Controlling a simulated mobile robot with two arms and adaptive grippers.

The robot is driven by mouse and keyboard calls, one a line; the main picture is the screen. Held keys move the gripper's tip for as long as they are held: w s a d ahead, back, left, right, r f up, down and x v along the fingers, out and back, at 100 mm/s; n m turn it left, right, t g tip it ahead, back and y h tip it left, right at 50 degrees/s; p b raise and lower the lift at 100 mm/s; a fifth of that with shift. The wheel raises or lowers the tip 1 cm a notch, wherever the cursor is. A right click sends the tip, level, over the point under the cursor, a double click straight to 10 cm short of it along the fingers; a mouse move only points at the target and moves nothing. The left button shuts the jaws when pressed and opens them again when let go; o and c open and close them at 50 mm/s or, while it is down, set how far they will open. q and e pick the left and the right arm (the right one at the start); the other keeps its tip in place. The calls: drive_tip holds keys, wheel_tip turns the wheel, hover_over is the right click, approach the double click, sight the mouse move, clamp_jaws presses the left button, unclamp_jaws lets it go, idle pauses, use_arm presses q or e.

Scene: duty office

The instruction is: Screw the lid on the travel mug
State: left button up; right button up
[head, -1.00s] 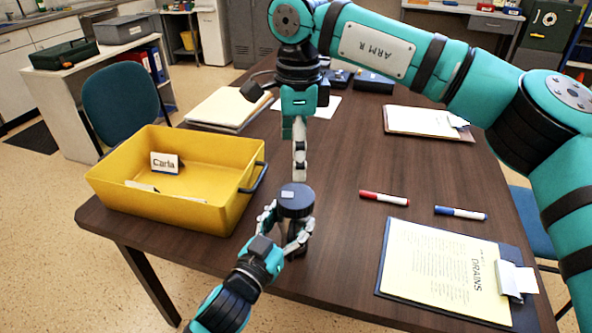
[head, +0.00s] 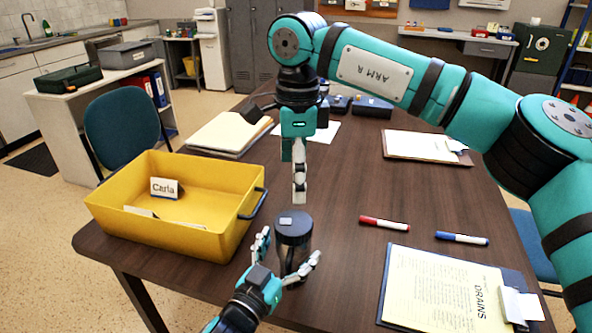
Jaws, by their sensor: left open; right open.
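The dark travel mug (head: 292,255) stands upright on the brown table near its front edge. Its black lid (head: 293,224) sits on top, with a small pale tab; how tightly it is seated I cannot tell. My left gripper (head: 284,262) is open, its fingers spread on either side of the mug at its front and apart from it. My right gripper (head: 299,197) points down just above the lid, with a small gap; its fingers are seen edge-on, open and holding nothing.
A yellow bin (head: 172,202) with name cards stands left of the mug. A red marker (head: 384,223), a blue marker (head: 462,238) and a clipboard with a yellow sheet (head: 440,290) lie to the right. Papers (head: 229,134) and another clipboard (head: 424,147) lie farther back.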

use_arm(q)
drive_tip(key=v, duration=1.1)
drive_tip(key=shift+s+a, duration=0.15)
drive_tip(key=shift+s, duration=0.15)
